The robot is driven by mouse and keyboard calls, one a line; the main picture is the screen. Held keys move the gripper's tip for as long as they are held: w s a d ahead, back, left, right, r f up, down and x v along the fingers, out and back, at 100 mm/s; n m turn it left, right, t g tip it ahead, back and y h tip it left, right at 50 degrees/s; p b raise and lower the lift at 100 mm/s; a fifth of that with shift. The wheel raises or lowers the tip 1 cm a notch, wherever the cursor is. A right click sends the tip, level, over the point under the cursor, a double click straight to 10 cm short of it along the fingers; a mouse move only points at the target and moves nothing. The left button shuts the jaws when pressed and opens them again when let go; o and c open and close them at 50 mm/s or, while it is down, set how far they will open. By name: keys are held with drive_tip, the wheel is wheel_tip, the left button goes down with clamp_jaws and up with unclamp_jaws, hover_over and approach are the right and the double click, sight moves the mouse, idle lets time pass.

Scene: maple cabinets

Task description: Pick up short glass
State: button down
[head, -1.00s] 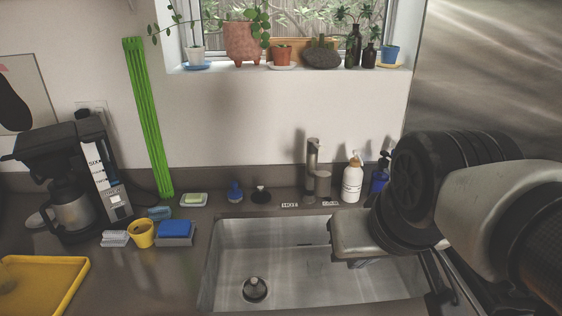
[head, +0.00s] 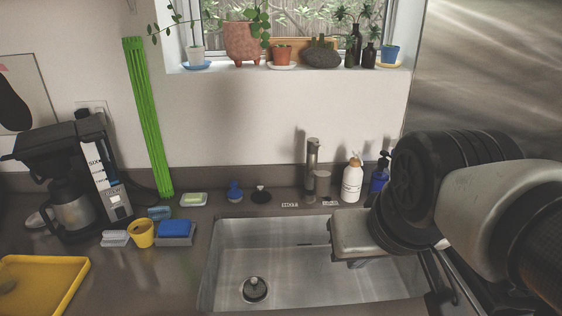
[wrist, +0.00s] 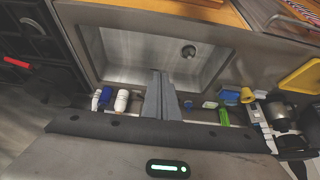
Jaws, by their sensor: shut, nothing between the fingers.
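I cannot make out a short glass in either view. My gripper (wrist: 160,74) is shut and empty in the wrist view, its two grey fingers together in front of the sink basin. In the head view my gripper (head: 357,263) hangs over the right part of the steel sink (head: 300,240), with its fingers partly hidden below the hand. A small yellow cup (head: 141,234) stands on the counter left of the sink, well away from my gripper.
A faucet (head: 313,165), a white bottle (head: 352,180) and a blue bottle (head: 379,175) stand behind the sink. A blue sponge (head: 174,229), a coffee maker (head: 75,180) and a yellow tray (head: 70,285) are on the left. The basin looks empty except for its drain stopper (head: 254,289).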

drive_tip(key=c, duration=2)
unclamp_jaws()
drive_tip(key=shift+w+f, duration=0.1)
drive_tip(key=shift+w, duration=0.15)
drive_tip(key=o, duration=1.2)
drive_tip(key=shift+m+g+h, duration=0.4)
drive_tip(key=shift+m+g, duration=0.1)
drive_tip(key=shift+m, duration=0.3)
drive_tip(key=w+f+b, duration=0.2)
drive_tip(key=w, duration=0.2)
drive_tip(key=w+f+b, duration=0.1)
drive_tip(key=w, duration=0.3)
drive_tip(key=w+d+f+b, duration=0.1)
drive_tip(key=w+f+b, duration=0.1)
drive_tip(key=w, duration=0.2)
drive_tip(key=shift+w+f+b, duration=0.3)
drive_tip(key=shift+b, duration=0.05)
drive_tip(key=m+g+b, duration=0.2)
drive_tip(key=m+b, duration=0.1)
drive_tip(key=b, duration=0.6)
hover_over(315, 262)
drive_tip(key=s, duration=0.1)
drive_tip(key=f, duration=3.6)
drive_tip(key=shift+s+f, duration=0.2)
drive_tip(key=shift+f, duration=0.1)
drive_tip(key=shift+a+x, duration=0.2)
drive_tip(key=shift+x, duration=2.75)
